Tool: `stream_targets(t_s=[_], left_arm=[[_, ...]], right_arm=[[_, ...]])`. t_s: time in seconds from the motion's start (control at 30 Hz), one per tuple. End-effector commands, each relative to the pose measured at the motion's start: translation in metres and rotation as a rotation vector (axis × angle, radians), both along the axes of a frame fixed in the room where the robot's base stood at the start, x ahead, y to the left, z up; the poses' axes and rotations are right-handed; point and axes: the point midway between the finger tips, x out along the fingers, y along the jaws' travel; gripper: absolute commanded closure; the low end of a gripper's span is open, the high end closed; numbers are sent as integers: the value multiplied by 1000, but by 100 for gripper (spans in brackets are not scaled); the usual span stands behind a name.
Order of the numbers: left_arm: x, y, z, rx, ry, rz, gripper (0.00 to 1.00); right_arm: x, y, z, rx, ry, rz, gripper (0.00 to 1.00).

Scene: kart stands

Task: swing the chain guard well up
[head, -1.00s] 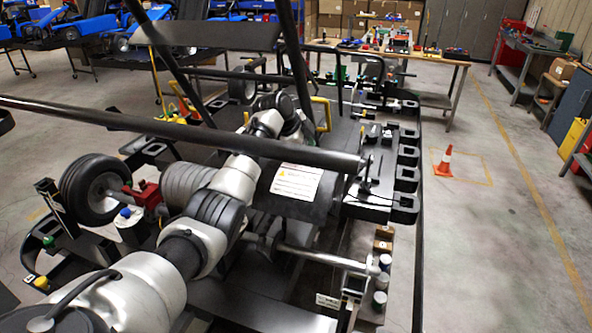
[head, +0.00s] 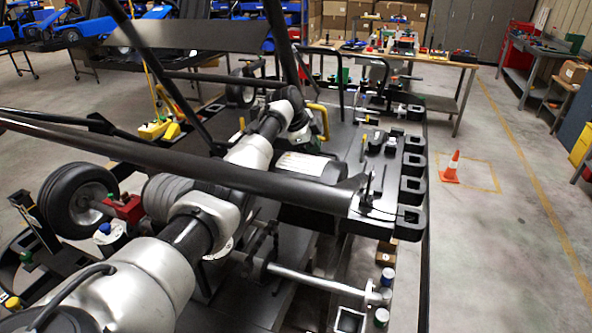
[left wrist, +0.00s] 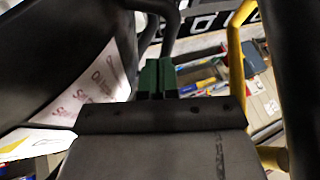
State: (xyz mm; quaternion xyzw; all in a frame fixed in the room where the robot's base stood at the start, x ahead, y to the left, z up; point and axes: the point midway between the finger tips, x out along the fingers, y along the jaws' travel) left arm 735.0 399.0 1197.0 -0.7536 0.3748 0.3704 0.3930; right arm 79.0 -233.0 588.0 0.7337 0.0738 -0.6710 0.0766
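The chain guard (head: 322,172) is a dark panel with a white warning label, in the middle of the head view. The label shows as a narrow, foreshortened strip, partly hidden behind a thick dark tube. In the left wrist view the guard (left wrist: 62,55) stands tilted at the left, its label with red print facing the camera. My left gripper (left wrist: 158,78) has green fingers close together, with no object visible between them. In the head view the left gripper (head: 281,143) is partly hidden at the guard's far left side. Whether it touches the guard is unclear. My right gripper is not in view.
Dark tubes cross in front of the guard. A yellow bent handle (head: 320,115) stands close beyond my left wrist. A wheel (head: 75,195) is at the left. An orange cone (head: 451,166) stands on open floor at the right. A workbench (head: 440,70) is behind.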

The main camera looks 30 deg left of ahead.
Motion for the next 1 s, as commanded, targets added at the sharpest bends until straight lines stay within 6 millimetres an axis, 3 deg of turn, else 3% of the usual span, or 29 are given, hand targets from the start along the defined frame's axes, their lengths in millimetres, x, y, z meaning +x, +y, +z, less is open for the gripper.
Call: stream_targets(t_s=[0.57, 0.77, 1.0], left_arm=[[-1, 1, 1, -1, 5, -1, 100], [-11, 7, 17, 2, 2, -1, 100], [-28, 17, 51, 0, 3, -1, 100]], right_arm=[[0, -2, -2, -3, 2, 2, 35], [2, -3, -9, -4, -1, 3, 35], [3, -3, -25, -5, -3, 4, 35]])
